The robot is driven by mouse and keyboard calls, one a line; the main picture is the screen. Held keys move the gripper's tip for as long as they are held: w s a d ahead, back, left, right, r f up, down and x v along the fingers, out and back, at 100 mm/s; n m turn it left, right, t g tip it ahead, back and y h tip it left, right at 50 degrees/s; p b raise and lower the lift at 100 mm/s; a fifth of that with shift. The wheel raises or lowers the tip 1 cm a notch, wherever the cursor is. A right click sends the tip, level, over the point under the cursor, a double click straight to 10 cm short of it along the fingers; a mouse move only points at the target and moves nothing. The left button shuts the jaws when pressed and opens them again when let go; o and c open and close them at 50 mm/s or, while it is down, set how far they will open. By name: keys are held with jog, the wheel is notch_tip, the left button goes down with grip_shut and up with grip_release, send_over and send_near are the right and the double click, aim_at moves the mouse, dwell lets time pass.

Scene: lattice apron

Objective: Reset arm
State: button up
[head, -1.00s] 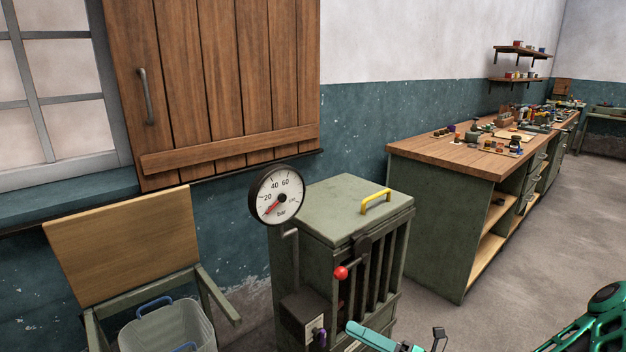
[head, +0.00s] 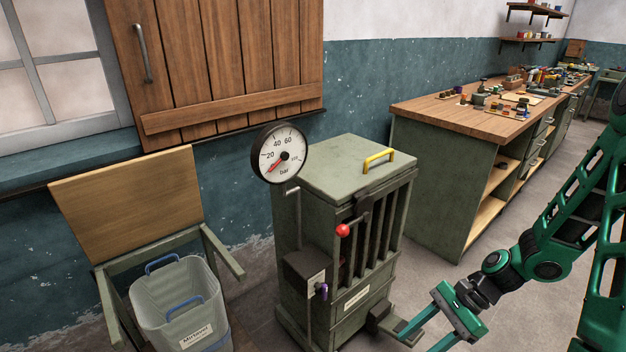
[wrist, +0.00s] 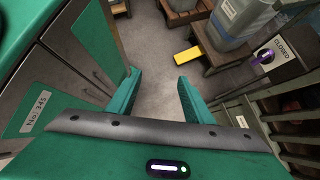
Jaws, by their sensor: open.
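My gripper (head: 416,341) is at the bottom of the head view, in front of and right of the green cabinet's lower part. My green arm (head: 560,235) comes in from the right edge and reaches down and left to it. The fingers are apart with nothing between them. In the wrist view my gripper (wrist: 159,78) shows both green fingers spread over bare grey floor. In the head view the lower ends of the fingers are close to the bottom edge.
The green cabinet (head: 335,178) carries a pressure gauge (head: 280,153), a red-knobbed lever (head: 343,231) and a yellow handle (head: 378,156). A grey bin (head: 178,292) stands at left. A workbench (head: 440,180) stands behind at right. Floor (head: 510,310) right of the cabinet is clear.

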jog(key=s+d+r+n+h, duration=0.4)
jog(key=d+r+n+h, duration=0.2)
jog(key=d+r, duration=0.55)
jog(key=s+d+r+n+t+h, duration=0.2)
jog(key=s+d+r, duration=0.3)
jog(key=s+r, duration=0.4)
jog(key=shift+s+d+r+n, duration=0.35)
jog(key=shift+r+n, duration=0.25)
jog(key=shift+r, duration=0.75)
jog(key=shift+w+f, duration=0.25)
jog(key=shift+w, duration=0.35)
